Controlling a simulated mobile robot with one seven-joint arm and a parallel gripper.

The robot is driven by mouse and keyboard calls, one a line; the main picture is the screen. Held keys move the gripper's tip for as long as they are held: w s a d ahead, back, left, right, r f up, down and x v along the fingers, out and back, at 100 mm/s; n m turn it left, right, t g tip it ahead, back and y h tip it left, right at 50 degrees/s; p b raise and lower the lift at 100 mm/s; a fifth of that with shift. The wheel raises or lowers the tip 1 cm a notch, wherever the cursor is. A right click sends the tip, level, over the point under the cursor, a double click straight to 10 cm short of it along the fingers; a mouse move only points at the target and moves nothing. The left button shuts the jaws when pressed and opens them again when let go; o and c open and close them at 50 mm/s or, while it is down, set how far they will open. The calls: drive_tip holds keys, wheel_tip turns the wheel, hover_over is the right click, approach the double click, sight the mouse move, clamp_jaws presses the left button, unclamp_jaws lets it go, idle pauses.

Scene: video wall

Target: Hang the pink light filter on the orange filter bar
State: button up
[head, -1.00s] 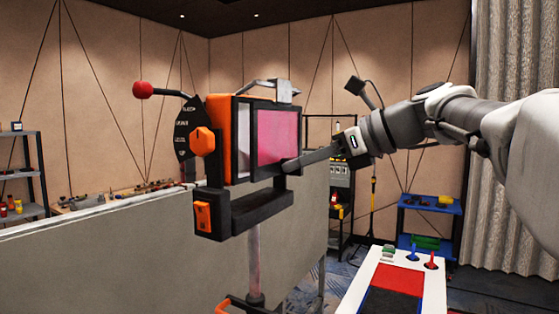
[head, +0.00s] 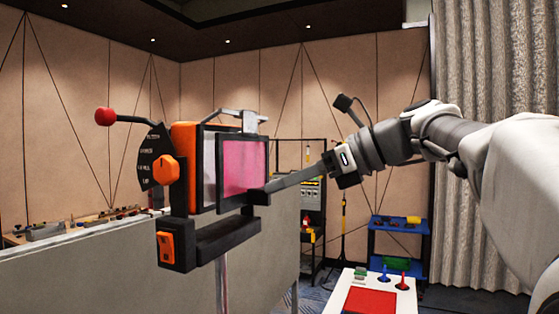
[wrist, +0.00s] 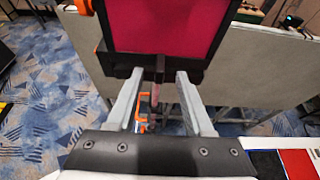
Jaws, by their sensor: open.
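The pink light filter (head: 243,168) is a pink pane in a black frame. It stands upright at the front of the orange and black lamp (head: 187,150). My gripper (head: 268,188) is at the filter's lower edge. In the wrist view, the filter (wrist: 165,25) fills the top middle, and my gripper's two fingers (wrist: 158,78) are apart, one on each side below its black lower edge. I cannot tell whether they touch it. A piece of orange (wrist: 84,6) shows at the filter's upper left; I cannot tell whether this is the filter bar or whether the filter hangs on it.
A lever with a red knob (head: 105,117) sticks out left of the lamp. A grey partition (head: 80,265) stands behind it. A white console (head: 372,290) with a red panel is at the lower right. A blue shelf (head: 400,240) and a dark rack (head: 313,200) stand farther back.

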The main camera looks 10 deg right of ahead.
drive_tip(key=p+v, duration=0.1)
drive_tip(key=v, duration=1.2)
drive_tip(key=s+a+f+n+h+b, duration=0.1)
drive_tip(key=s+a+f+n+h, duration=0.1)
drive_tip(key=f+n, duration=0.6)
drive_tip(key=s+a+f+n+g+h+b, duration=0.1)
drive_tip(key=s+f+n+h, duration=0.4)
drive_tip(key=f, duration=1.3)
drive_tip(key=s+a+f+n+g+h+b, duration=0.1)
drive_tip(key=s+a+f+n+h+b, duration=0.1)
drive_tip(key=s+f+n, duration=0.5)
wheel_tip(320, 180, down, 6)
drive_tip(key=a+n+h, duration=0.1)
drive_tip(key=n+h, duration=0.1)
drive_tip(key=n, duration=0.2)
drive_tip(key=shift+s+n, duration=0.15)
drive_tip(key=shift+n, duration=0.25)
drive_tip(key=shift+a+r, duration=0.1)
drive_tip(key=shift+a, duration=0.05)
